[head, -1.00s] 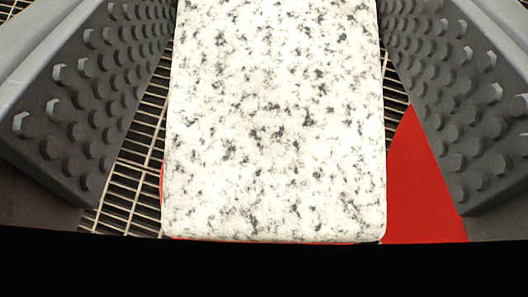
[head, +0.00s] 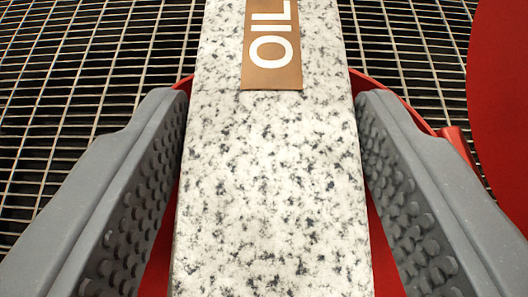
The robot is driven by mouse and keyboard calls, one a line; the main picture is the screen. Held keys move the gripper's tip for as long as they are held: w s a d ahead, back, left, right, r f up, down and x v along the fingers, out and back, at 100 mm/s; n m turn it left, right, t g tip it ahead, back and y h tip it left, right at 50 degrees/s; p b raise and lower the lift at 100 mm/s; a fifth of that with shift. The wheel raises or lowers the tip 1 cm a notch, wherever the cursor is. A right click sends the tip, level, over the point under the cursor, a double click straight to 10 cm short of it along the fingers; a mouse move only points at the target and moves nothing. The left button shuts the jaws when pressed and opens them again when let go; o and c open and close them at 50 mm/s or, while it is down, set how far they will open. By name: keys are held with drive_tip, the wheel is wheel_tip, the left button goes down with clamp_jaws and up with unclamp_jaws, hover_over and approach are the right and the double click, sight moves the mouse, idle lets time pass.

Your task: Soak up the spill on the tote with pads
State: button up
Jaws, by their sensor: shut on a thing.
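A white pad with dark grey speckles (head: 270,190) runs lengthwise up the middle of the head view. A brown label reading "OIL" (head: 270,75) is on its upper part. My gripper (head: 272,105) is shut on the pad, with one grey studded finger along each long side. The pad's far and near ends are cut off by the picture edges. The tote and the spill cannot be made out in this view.
A round red thing (head: 388,100) lies under the pad and fingers, mostly hidden, with a small red lug at its right. Another large red rounded thing (head: 500,90) stands at the right edge. Open metal grating (head: 90,90) surrounds them.

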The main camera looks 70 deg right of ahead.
sight(269, 196)
drive_tip(key=shift+f+b, duration=1)
drive_tip(key=shift+f, duration=1.25)
drive_tip(key=o, duration=1.2)
drive_tip(key=shift+r, duration=0.1)
